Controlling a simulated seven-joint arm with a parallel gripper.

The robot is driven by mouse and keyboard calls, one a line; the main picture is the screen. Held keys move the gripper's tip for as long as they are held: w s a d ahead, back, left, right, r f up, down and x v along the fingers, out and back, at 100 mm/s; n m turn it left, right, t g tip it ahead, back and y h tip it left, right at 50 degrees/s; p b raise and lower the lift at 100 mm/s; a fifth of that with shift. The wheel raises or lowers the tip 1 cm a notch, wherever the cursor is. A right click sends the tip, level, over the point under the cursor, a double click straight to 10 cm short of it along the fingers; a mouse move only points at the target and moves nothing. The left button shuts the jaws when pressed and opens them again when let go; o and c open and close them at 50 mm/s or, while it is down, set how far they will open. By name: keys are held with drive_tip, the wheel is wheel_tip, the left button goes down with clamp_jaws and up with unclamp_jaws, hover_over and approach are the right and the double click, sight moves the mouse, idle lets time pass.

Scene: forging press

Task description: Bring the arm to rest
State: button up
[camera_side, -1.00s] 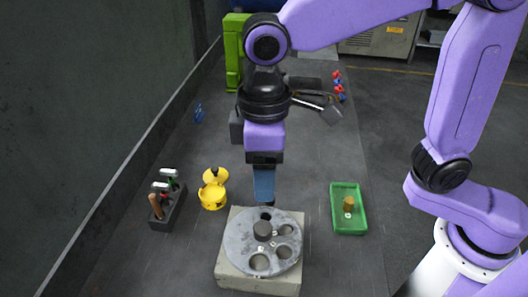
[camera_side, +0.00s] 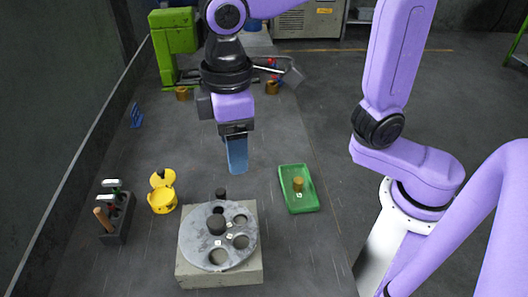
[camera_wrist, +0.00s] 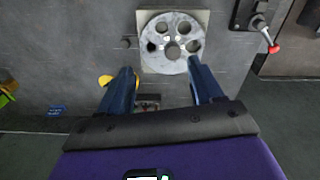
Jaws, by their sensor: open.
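My gripper (camera_side: 237,170) hangs fingers-down above the table in the side view, empty. It is behind and above the round grey disc (camera_side: 190,248) and apart from it. In the wrist view, the two blue fingers of my gripper (camera_wrist: 160,72) stand wide apart with nothing between them. The disc (camera_wrist: 172,65) shows beyond the fingertips. The disc has several round holes and a dark knob (camera_side: 216,224) at its middle. A dark peg (camera_side: 221,193) stands at its far edge.
The disc lies on a pale square block (camera_side: 220,276). A green tray (camera_side: 312,205) holding a brass cylinder (camera_side: 298,184) is to the right. A yellow lidded pot (camera_side: 163,201) and a dark tool rack (camera_side: 122,225) are to the left. A green press (camera_side: 175,40) stands behind.

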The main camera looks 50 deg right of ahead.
drive_tip(key=s+d+f, duration=0.3)
drive_tip(key=s+d, duration=0.3)
drive_tip(key=d, duration=0.4)
drive_tip(key=s+d+f+n, duration=0.1)
drive_tip(key=s+d+f, duration=0.3)
drive_tip(key=d, duration=0.5)
drive_tip(key=shift+s+d+f+n, duration=0.2)
drive_tip(key=shift+s+d+n, duration=0.15)
drive_tip(key=shift+s, duration=0.5)
